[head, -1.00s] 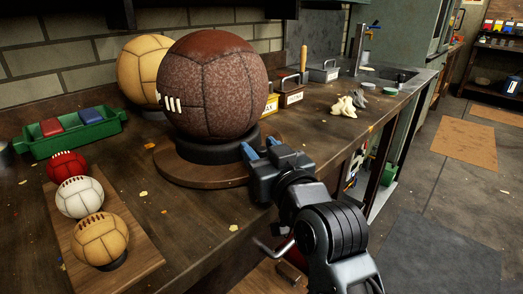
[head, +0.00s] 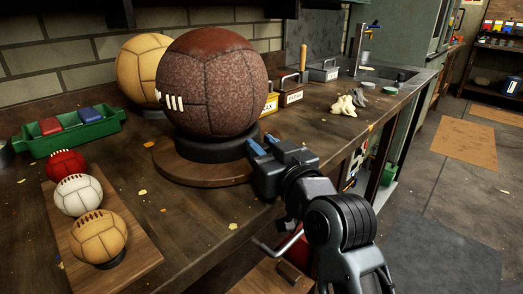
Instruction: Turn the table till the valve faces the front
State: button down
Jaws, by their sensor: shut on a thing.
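A large dark brown leather ball (head: 220,90) rests in a black ring (head: 212,148) on a round wooden turntable (head: 195,172) on the bench. A short row of white lacing (head: 173,102) shows at the ball's left side. I cannot make out a valve on the side facing me. My gripper (head: 258,148), with blue fingertips, is at the turntable's right edge, below and right of the ball. It is shut on the turntable's rim; the exact contact is partly hidden by the gripper body.
Small red, white and tan balls (head: 98,238) sit on a board at the front left. A green tray (head: 70,133) and a pale tan ball (head: 140,62) stand behind. Tins (head: 289,92) and a crumpled cloth (head: 345,104) lie right of the ball. Bench between board and turntable is mostly clear.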

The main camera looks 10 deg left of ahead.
jog(key=shift+w+d+f+n+g+y+b, duration=0.2)
jog(key=shift+w+d+n+g+y+b, duration=0.25)
jog(key=shift+b, duration=0.5)
jog(key=shift+w+d+f+n+g+y+b, duration=0.2)
jog(key=shift+w+n+g+y+b, duration=0.3)
jog(key=shift+w+y+b, duration=0.35)
jog(key=shift+w+d+r+n+g+y+b, duration=0.15)
jog(key=shift+w+n+g+y+b, duration=0.4)
jog(key=shift+b, duration=0.55)
jog(key=shift+w+r+n+g+y+b, duration=0.1)
jog(key=shift+r+n+g+y+b, duration=0.05)
jog(key=shift+n+g+y+b, duration=0.35)
jog(key=c, duration=1)
grip_release()
jog(key=shift+d+r, duration=0.1)
jog(key=shift+p+v, duration=0.55)
jog(key=shift+v, duration=3.35)
jog(key=shift+o, duration=0.3)
